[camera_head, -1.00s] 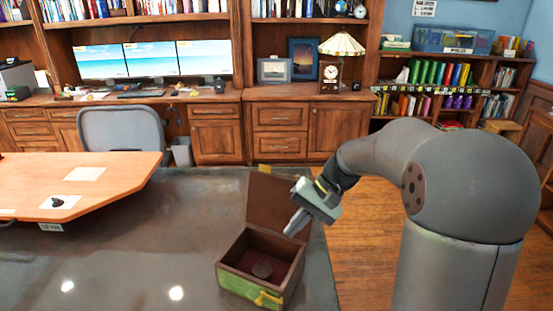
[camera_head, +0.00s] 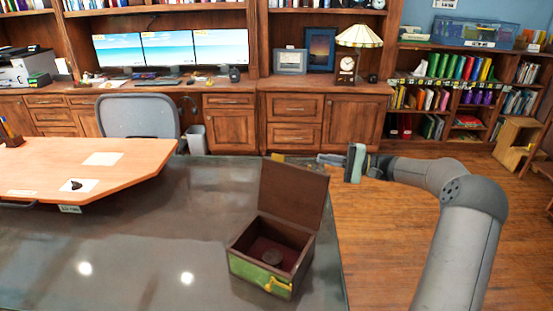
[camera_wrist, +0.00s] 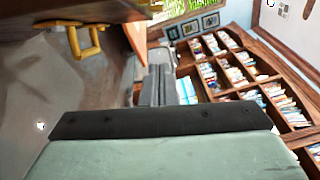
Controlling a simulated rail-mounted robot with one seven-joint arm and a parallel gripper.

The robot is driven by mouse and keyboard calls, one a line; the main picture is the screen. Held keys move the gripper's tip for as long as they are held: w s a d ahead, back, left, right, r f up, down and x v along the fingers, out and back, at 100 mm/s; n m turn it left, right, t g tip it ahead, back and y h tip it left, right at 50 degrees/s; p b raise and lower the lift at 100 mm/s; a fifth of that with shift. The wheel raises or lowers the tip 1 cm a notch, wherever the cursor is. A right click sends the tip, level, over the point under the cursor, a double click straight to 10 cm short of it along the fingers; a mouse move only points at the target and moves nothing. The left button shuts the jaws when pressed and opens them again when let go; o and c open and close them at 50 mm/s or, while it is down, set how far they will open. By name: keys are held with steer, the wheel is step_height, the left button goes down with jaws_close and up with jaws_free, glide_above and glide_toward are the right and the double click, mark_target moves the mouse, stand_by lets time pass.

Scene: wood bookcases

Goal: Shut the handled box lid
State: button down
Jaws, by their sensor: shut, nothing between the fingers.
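In the wrist view, the shut fingers (camera_wrist: 155,88) point away from the camera, and the yellow handle (camera_wrist: 85,40) shows at upper left.
The grey table top (camera_head: 150,250) is clear left of the box. An orange-brown desk (camera_head: 120,165) is at the left, with an office chair (camera_head: 138,116) behind it. Open wooden floor (camera_head: 390,250) lies to the right. Bookcases line the back.

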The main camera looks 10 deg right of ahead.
steer(key=w+a+r+p, duration=0.1)
steer(key=a+p, duration=0.2)
steer(key=a, duration=0.8)
steer(key=shift+w+a+r+p, duration=0.15)
steer(key=shift+w+r+p, duration=0.1)
steer(key=shift+r+p, duration=0.05)
